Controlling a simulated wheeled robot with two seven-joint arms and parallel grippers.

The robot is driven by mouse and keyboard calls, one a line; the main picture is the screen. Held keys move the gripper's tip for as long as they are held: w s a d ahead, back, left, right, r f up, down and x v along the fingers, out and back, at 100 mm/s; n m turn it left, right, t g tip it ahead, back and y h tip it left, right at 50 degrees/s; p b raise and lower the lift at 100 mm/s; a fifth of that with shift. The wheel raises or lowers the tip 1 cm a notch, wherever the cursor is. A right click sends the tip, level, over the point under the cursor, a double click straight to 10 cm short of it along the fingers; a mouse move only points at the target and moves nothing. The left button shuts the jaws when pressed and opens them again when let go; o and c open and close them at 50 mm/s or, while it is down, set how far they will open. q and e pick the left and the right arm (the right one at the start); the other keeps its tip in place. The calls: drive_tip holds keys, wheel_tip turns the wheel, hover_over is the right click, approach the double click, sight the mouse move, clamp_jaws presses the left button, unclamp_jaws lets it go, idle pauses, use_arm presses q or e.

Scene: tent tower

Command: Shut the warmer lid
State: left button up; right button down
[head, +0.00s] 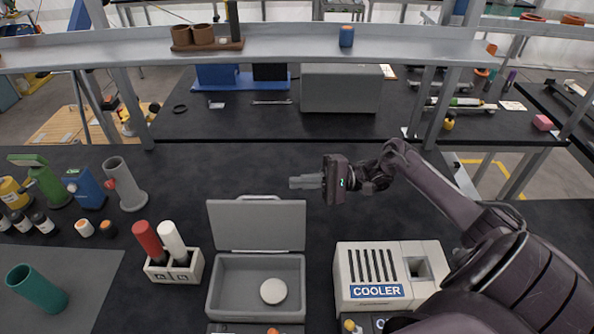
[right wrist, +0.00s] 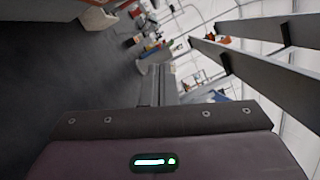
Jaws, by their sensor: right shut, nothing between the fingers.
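The warmer is a grey open box (head: 211,289) in the lower middle of the head view. Its flat grey lid (head: 257,224) stands raised at the box's back edge, tilted back. A round pale disc (head: 273,291) lies inside the box. My right gripper (head: 292,182) is shut and empty, above and behind the top right of the lid, its fingers pointing left. It appears apart from the lid. In the right wrist view the gripper's fingers (right wrist: 157,85) show edge-on beyond its dark body. My left gripper is not in view.
A white cooler (head: 425,292) stands right of the warmer, below my right arm. A white holder (head: 194,270) with a red and a white tube stands at its left. A metal shelf (head: 270,50) spans the back.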

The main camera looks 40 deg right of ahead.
sight(259, 219)
drive_tip(key=a+r+p, duration=0.2)
drive_tip(key=a+p, duration=0.3)
drive_tip(key=a, duration=0.3)
drive_tip(key=shift+a+r+p, duration=0.2)
drive_tip(key=shift+a+p, duration=0.15)
drive_tip(key=shift+p, duration=0.05)
drive_tip(key=shift+f, duration=0.1)
